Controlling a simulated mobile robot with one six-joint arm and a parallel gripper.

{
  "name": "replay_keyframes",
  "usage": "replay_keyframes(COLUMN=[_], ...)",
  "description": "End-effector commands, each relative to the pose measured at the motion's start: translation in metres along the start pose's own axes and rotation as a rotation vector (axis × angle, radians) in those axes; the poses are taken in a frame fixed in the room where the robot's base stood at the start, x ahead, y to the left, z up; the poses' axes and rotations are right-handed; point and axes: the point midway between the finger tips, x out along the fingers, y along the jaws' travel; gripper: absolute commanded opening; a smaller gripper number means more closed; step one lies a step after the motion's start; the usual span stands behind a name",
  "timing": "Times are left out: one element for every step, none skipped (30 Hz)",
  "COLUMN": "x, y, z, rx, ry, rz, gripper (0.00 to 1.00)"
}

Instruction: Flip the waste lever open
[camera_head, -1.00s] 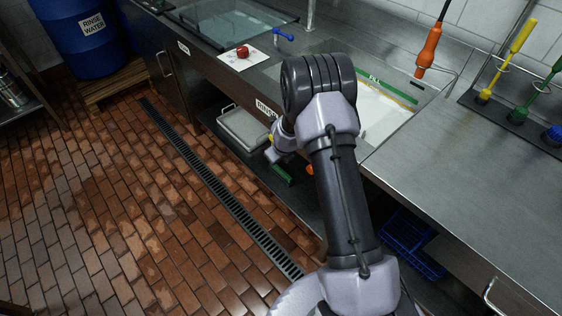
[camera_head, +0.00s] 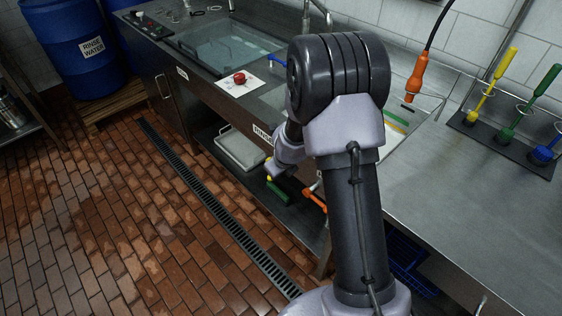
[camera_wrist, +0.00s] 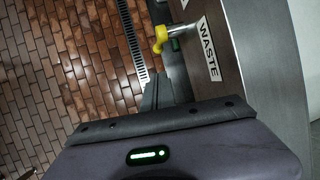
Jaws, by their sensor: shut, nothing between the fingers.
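In the wrist view a yellow-ended lever (camera_wrist: 160,38) with a silver stem sticks out from the dark cabinet front, beside the white WASTE label (camera_wrist: 208,50). A small bit of green shows behind the stem. My gripper (camera_wrist: 157,80) is shut and empty, its fingers pointing toward the lever and a short way below it in the picture. I see no contact. A yellow bit, a green handle (camera_head: 277,193) and an orange handle (camera_head: 315,201) show below the counter there.
A steel counter (camera_head: 470,215) runs along the right, with brushes (camera_head: 483,85) at its back. A white tray (camera_head: 240,147) sits on the low shelf. The brick floor with a drain grate (camera_head: 215,205) is open.

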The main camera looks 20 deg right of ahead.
Motion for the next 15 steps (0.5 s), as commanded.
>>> replay_keyframes(x=[-0.014,-0.019,-0.025,-0.029,-0.032,-0.035,-0.037,-0.038,-0.039,-0.039,-0.039,-0.039,-0.039,-0.039,-0.039], y=[-0.001,-0.001,-0.001,-0.001,-0.001,-0.001,0.0,0.0,0.0,0.0,0.0,0.0,0.0,0.0,0.0], z=[0.002,0.002,0.001,0.001,0.001,0.001,0.001,0.0,0.0,0.0,-0.001,-0.001,-0.001,-0.001,-0.001], rx=[0.0,0.0,0.0,0.0,0.0,0.0,0.0,0.0,0.0,0.0,0.0,0.0,0.0,0.0,0.0], ry=[0.0,-0.001,0.0,0.0,0.0,0.0,0.0,0.0,0.001,0.001,0.001,0.001,0.001,0.001,0.001], rz=[0.0,0.0,0.0,0.0,0.0,0.0,0.0,0.0,0.001,0.001,0.001,0.001,0.001,0.001,0.001], gripper=[0.0,0.0,0.0,0.0,0.0,0.0,0.0,0.0,0.0,0.0,0.0,0.0,0.0,0.0,0.0])
